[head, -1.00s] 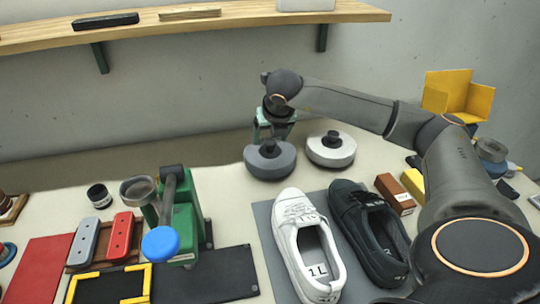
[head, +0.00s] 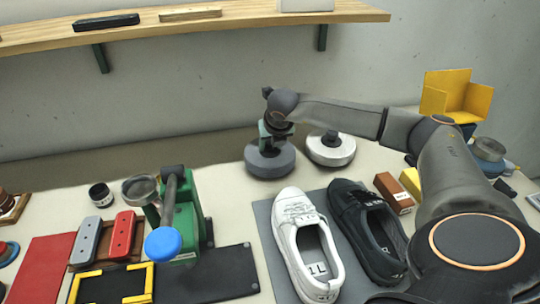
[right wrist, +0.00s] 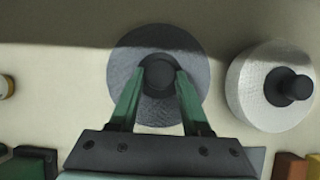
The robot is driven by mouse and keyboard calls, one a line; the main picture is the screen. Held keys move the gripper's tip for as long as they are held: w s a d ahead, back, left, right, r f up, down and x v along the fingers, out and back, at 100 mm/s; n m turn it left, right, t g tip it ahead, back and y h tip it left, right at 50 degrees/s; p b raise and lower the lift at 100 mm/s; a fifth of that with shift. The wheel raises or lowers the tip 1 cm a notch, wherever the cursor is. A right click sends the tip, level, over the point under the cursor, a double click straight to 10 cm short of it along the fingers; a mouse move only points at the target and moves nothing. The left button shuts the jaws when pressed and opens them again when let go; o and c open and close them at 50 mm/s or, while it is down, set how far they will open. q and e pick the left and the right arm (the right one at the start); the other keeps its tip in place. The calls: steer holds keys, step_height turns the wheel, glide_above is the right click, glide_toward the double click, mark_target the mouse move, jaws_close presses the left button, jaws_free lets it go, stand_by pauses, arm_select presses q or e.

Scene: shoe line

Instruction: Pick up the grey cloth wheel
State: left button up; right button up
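The grey cloth wheel (head: 270,163) lies on the table towards the back, left of the white wheel. My right gripper (head: 275,137) is over it, pointing down. In the right wrist view the grey wheel (right wrist: 196,62) shows with its dark round knob (right wrist: 159,74) in the middle. The two green fingers of my right gripper (right wrist: 159,82) stand apart on either side of the knob; I cannot tell whether they touch it. My left gripper is not in view.
The white wheel (head: 330,149) stands close on the right and also shows in the right wrist view (right wrist: 252,92). A white shoe (head: 292,210) and a black shoe (head: 345,200) lie on a grey mat in front. A green press (head: 192,212) stands at front left.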

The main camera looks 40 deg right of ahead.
jaws_close()
steer(key=shift+r, duration=0.1)
stand_by(0.8)
